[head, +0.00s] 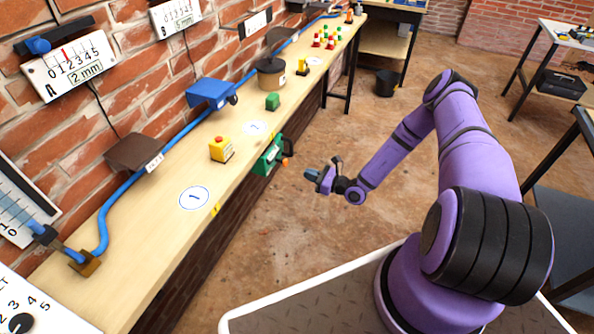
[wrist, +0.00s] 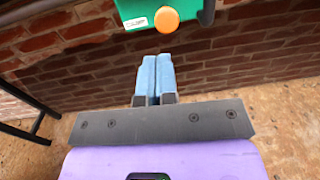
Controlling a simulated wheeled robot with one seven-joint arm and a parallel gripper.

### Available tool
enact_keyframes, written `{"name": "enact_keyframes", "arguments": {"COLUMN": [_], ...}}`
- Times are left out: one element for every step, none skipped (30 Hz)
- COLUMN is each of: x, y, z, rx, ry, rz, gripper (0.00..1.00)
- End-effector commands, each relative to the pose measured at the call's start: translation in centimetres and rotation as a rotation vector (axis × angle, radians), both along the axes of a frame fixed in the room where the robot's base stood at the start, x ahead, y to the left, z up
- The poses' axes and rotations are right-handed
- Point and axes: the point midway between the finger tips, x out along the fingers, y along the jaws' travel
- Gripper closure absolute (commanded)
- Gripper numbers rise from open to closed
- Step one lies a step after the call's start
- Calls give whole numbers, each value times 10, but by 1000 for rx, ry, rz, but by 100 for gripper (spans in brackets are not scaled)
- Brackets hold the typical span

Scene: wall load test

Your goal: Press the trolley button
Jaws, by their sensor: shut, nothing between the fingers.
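A green box (head: 268,157) is mounted on the front edge of the bench, with a round orange button (head: 285,162) on it. In the wrist view the green box (wrist: 135,10) and its orange button (wrist: 166,18) show at the top, beyond my fingertips. My gripper (head: 312,175) is shut and empty, its blue fingers (wrist: 156,62) together. It hangs in front of the bench, right of the orange button and apart from it. A yellow box (head: 222,152) with a red button (head: 220,140) stands on the bench top. I cannot read a trolley label on either box.
The wooden bench (head: 158,228) runs along the brick wall, with a blue pipe, a brown pot (head: 271,73) and a green block (head: 272,101). Open floor lies right of the bench. A black bin (head: 386,84) and tables stand farther off.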

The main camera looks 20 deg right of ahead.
Motion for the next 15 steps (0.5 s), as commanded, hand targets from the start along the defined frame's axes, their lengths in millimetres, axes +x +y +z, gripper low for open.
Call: {"name": "enact_keyframes", "arguments": {"x": [-6,-10,-13,-15,-18,-20,-22,-23,-24,-25,-25,-25,-25,-25,-25], "y": [-6,-9,-12,-14,-16,-18,-19,-20,-21,-22,-22,-22,-22,-22,-22], "z": [0,0,0,0,0,0,0,0,0,0,0,0,0,0,0], "rx": [1,1,1,0,0,0,0,0,0,0,0,0,0,0,0], "ry": [1,1,1,0,0,0,0,0,0,0,0,0,0,0,0], "rz": [-1,-2,-2,-1,-1,0,0,0,-1,-1,0,0,0,0,0], "gripper": [100,100,100,100,100,100,100,100,100,100,100,100,100,100,100]}}
